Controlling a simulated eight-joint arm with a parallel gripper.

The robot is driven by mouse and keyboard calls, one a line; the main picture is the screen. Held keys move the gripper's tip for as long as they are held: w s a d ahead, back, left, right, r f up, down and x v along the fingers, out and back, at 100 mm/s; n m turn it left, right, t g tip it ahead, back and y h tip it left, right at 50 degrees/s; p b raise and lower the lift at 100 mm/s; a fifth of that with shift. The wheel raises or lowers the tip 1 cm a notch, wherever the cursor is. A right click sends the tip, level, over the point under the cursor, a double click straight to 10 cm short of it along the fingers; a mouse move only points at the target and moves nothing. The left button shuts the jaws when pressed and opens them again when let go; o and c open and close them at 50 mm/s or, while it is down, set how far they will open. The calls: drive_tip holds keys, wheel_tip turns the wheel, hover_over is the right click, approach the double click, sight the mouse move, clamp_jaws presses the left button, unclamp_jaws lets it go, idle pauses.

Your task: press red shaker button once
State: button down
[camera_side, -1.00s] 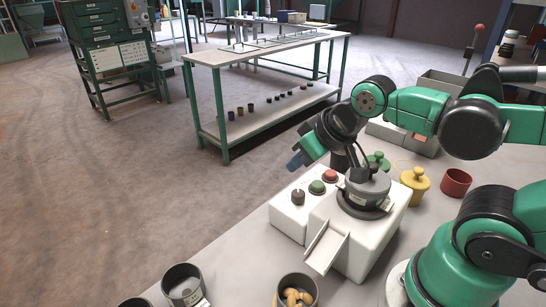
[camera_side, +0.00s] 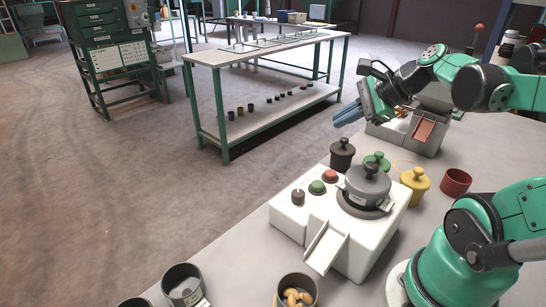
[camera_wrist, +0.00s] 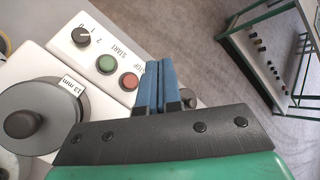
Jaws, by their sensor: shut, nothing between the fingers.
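The red button (camera_side: 330,176) is on the top face of the white shaker base (camera_side: 358,255), beside the green button (camera_side: 317,187) and a black knob (camera_side: 298,197). In the wrist view the red button (camera_wrist: 129,81) shows just left of my fingers, with the green button (camera_wrist: 106,64) beyond it. My gripper (camera_side: 335,121) is shut and empty, its blue fingers pressed together. It is raised above and behind the shaker, well clear of the button. The fingertips also show in the wrist view (camera_wrist: 159,64). Printed labels, partly covered, run beside the buttons.
A grey lidded bowl (camera_side: 367,188) sits on the shaker, right of the buttons. Black (camera_side: 342,155), green (camera_side: 379,160) and yellow (camera_side: 415,182) lidded pots and a red cup (camera_side: 456,182) stand behind. A cup of nuts (camera_side: 296,293) is in front. The air above the buttons is clear.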

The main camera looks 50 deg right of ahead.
hover_over(327, 171)
drive_tip(key=s, duration=0.2)
drive_tip(key=f, duration=0.7)
drive_tip(key=shift+w+d+f, duration=0.2)
drive_tip(key=shift+d+f, duration=0.05)
drive_tip(key=shift+f, duration=0.65)
drive_tip(key=shift+f, duration=0.1)
idle(1.3)
drive_tip(key=shift+f, duration=0.35)
drive_tip(key=shift+s+a+f, duration=0.1)
drive_tip(key=shift+f, duration=0.65)
idle(1.2)
drive_tip(key=shift+r, duration=0.1)
drive_tip(key=shift+s+r, duration=0.1)
drive_tip(key=shift+r, duration=0.65)
